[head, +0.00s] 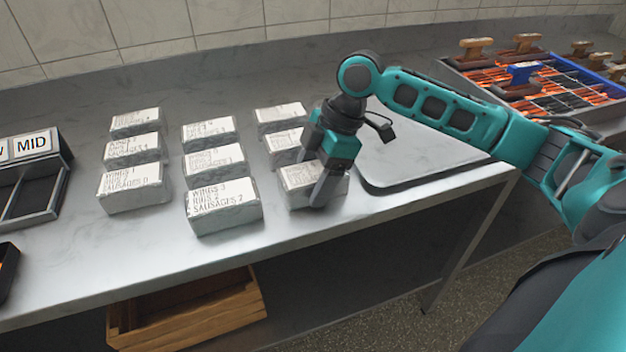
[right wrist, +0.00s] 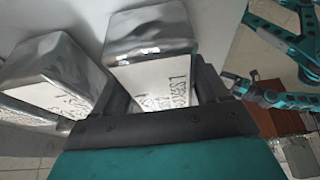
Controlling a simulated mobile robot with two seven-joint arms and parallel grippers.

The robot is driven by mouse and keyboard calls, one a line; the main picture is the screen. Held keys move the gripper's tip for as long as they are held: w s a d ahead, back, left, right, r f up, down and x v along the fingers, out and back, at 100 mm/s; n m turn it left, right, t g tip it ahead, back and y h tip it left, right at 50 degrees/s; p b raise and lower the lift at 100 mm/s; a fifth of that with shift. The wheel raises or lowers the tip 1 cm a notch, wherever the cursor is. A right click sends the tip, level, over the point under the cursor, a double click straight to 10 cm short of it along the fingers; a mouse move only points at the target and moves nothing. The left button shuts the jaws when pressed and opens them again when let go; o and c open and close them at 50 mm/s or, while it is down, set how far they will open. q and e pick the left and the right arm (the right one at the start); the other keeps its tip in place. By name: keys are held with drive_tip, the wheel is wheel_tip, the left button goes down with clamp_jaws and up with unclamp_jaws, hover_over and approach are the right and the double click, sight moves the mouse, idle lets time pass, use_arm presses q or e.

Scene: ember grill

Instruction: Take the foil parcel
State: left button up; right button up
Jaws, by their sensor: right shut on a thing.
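Foil parcels with white printed labels stand in three columns on the steel counter. My right gripper (head: 318,190) points down at the front parcel of the right column (head: 297,183), its fingers shut on the sides. In the right wrist view this held parcel (right wrist: 155,75) sits between the fingers (right wrist: 160,105); its label is partly covered. It appears to be still at counter level; its underside is hidden. A neighbouring parcel (right wrist: 50,75) lies beside it. The front middle parcel (head: 224,205) reads wings, sausages. My left gripper is outside the head view; a teal arm shows small in the right wrist view, its fingers unclear.
A grey board (head: 420,165) lies right of the parcels. A grill (head: 550,92) with wooden-handled pieces and a blue one is at the back right. A "MID" sign (head: 32,143) stands over a dark tray at left. A wooden crate (head: 190,308) is below the counter.

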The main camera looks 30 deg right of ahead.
drive_tip(key=c, duration=0.6)
drive_tip(key=shift+c, duration=0.5)
drive_tip(key=shift+r, duration=0.15)
